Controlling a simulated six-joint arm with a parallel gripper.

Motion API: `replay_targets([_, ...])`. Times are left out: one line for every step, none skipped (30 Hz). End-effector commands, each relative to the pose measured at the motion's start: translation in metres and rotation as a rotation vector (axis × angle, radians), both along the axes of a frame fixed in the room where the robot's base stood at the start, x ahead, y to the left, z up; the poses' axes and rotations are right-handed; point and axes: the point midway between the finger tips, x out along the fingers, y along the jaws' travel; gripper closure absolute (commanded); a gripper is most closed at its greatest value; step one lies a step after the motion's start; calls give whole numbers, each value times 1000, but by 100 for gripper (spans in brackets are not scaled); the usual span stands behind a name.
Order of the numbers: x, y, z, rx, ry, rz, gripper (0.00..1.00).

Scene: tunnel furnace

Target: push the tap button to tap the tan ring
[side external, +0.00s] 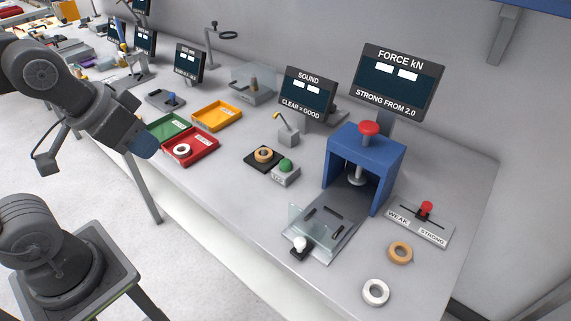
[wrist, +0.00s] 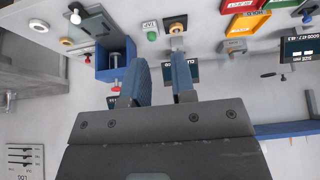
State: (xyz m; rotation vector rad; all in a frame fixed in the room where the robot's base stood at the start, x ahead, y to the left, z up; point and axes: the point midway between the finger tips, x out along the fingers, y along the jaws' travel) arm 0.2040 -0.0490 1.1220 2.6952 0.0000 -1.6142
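A tan ring (side external: 263,155) lies on a small black pad beside the green tap button (side external: 285,165), which sits on a grey box. A small tapper (side external: 288,132) with a yellow tip stands behind them. In the wrist view the green button (wrist: 152,36) shows beyond my fingers, with the tan ring (wrist: 176,28) to its right. My gripper (side external: 143,146) hangs in the air at the left in the side view, well away from the button. In the wrist view my gripper (wrist: 161,62) has a gap between its blue fingers, with nothing held.
The sound display (side external: 307,93) stands behind the tapper. A blue press (side external: 363,165) with a clear guard is to the right. A second tan ring (side external: 400,253) and a white ring (side external: 375,292) lie at front right. A red tray (side external: 205,144) holding a white ring is at left.

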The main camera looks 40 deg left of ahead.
Motion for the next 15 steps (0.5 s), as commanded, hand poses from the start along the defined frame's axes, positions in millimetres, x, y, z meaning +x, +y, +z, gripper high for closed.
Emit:
replay_targets([0,0,0,0,0,0,81])
replay_targets([0,0,0,0,0,0,83])
replay_targets([0,0,0,0,0,0,87])
replay_targets([0,0,0,0,0,0,90])
replay_targets([0,0,0,0,0,0,93])
replay_targets([0,0,0,0,0,0,97])
replay_targets([0,0,0,0,0,0,100])
replay_targets([0,0,0,0,0,0,100])
replay_targets([0,0,0,0,0,0,100])
replay_targets([0,0,0,0,0,0,100])
replay_targets([0,0,0,0,0,0,100])
replay_targets([0,0,0,0,0,0,100])
replay_targets([0,0,0,0,0,0,100])
replay_targets([0,0,0,0,0,0,100])
replay_targets([0,0,0,0,0,0,100])
